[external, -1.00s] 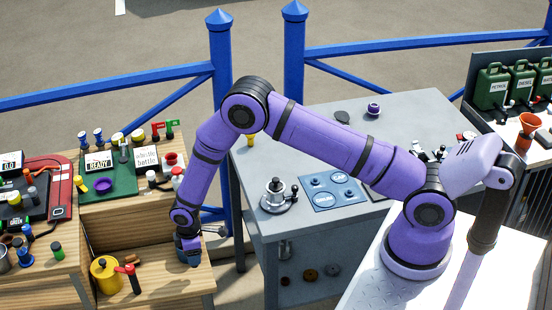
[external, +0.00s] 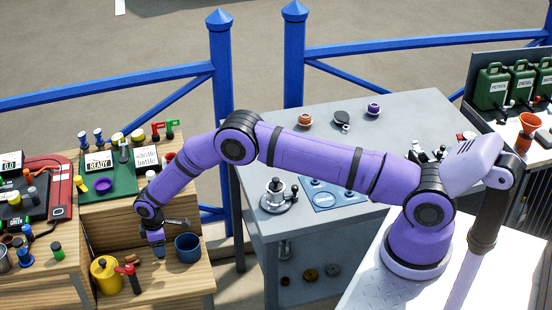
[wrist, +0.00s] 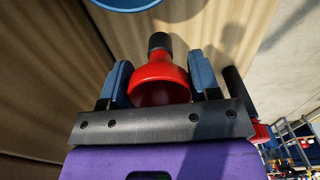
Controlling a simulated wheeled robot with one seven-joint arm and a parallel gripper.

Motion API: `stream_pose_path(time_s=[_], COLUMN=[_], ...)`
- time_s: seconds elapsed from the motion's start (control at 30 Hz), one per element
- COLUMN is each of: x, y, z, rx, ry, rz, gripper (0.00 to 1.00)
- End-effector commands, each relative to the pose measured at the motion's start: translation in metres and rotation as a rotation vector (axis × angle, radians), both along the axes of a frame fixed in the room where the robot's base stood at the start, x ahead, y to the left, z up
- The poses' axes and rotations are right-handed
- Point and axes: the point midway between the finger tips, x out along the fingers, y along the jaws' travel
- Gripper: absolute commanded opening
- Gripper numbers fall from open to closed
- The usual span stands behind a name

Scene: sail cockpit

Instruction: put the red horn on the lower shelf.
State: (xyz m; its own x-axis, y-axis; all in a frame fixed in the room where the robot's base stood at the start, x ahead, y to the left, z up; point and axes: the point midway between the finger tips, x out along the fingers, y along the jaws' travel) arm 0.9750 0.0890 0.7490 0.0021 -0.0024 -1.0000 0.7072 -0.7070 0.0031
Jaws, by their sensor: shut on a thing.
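The red horn (wrist: 160,82) has a red bell and a black bulb end. In the wrist view it sits between the two blue fingers of my gripper (wrist: 160,85), which is shut on it. In the external view my gripper (external: 157,252) is low over the lower shelf (external: 182,284), a wooden surface at the left. The horn cannot be made out there. I cannot tell whether it touches the shelf.
A blue mug (external: 187,247) stands just right of my gripper; its blue rim (wrist: 130,4) shows in the wrist view. A yellow pot (external: 105,275) and a red-handled dark tool (external: 131,280) stand left and in front. The shelf's front right is clear.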

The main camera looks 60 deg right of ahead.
Motion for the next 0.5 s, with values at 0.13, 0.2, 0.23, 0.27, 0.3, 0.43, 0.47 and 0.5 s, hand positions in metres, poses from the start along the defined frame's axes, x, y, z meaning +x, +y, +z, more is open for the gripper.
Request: stream_pose_path(time_s=[0.13,0.2,0.23,0.27,0.3,0.43,0.47,0.5], x=[0.0,0.0,0.0,0.0,0.0,0.0,0.0,0.0], y=[0.001,0.001,0.001,0.001,0.001,0.0,0.0,0.0], z=[-0.021,-0.023,-0.023,-0.023,-0.023,-0.023,-0.024,-0.025], rx=[0.0,0.001,0.001,0.001,0.001,0.001,0.001,0.0], ry=[0.0,-0.001,-0.001,-0.001,-0.001,-0.001,-0.001,0.0], rz=[0.0,0.0,0.0,0.0,0.0,0.0,0.0,0.0], gripper=[0.3,0.3,0.3,0.3,0.3,0.3,0.3,0.3])
